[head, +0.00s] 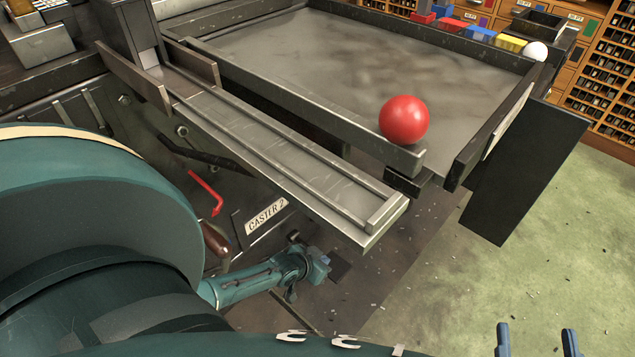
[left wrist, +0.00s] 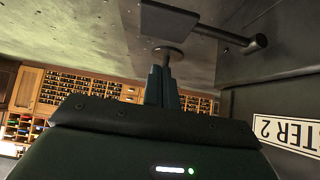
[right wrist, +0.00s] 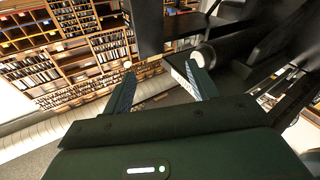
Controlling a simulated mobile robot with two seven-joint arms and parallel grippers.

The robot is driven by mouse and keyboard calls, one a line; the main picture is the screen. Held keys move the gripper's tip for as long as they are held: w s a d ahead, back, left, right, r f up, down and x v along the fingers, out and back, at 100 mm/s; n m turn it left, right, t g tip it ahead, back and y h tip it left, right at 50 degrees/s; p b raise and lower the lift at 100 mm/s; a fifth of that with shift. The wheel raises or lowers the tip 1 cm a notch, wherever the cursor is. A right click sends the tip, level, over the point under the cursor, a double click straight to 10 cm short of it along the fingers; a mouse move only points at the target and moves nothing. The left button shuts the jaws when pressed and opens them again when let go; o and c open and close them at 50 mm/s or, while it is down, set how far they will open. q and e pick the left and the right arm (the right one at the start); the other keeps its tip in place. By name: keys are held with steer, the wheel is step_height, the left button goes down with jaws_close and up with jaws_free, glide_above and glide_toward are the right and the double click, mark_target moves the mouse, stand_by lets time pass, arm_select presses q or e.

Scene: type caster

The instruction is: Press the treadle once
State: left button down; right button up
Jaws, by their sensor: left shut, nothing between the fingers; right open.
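The treadle is a dark flat plate low on the machine, just right of my left gripper in the head view (head: 341,270). In the left wrist view, which looks upside down, the treadle plate (left wrist: 172,20) joins a round bar at the machine's side. My left gripper (head: 320,263) is shut and empty near the plate. Its fingers (left wrist: 160,72) point toward the plate in the left wrist view; I cannot tell whether they touch it. My right gripper (head: 537,332) is open and empty at the lower right, also seen in the right wrist view (right wrist: 161,82).
The caster, labelled "CASTER 2" (head: 267,216), has a long metal trough (head: 270,145) above my left gripper. A red ball (head: 404,120) and a white ball (head: 537,51) top its levers. A red hooked handle (head: 205,193) is left. Green floor (head: 530,270) is clear at right.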

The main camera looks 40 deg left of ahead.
arm_select(q)
steer(key=b+x, duration=0.3)
steer(key=x, duration=0.3)
steer(key=shift+s+f+b, duration=0.1)
steer(key=shift+f+b, duration=0.1)
steer(key=shift+b, duration=0.15)
step_height(320, 180, down, 2)
steer(key=shift+s+f+b, duration=0.1)
steer(key=shift+s+b, duration=0.05)
steer(key=shift+b, duration=0.6)
steer(key=shift+f+b, duration=0.35)
steer(key=shift+f, duration=0.1)
arm_select(e)
steer(key=shift+w+a+r+m+t+y, duration=0.3)
steer(key=shift+w+a+r+t+y, duration=0.15)
steer(key=shift+y, duration=0.35)
steer(key=shift+s, duration=0.1)
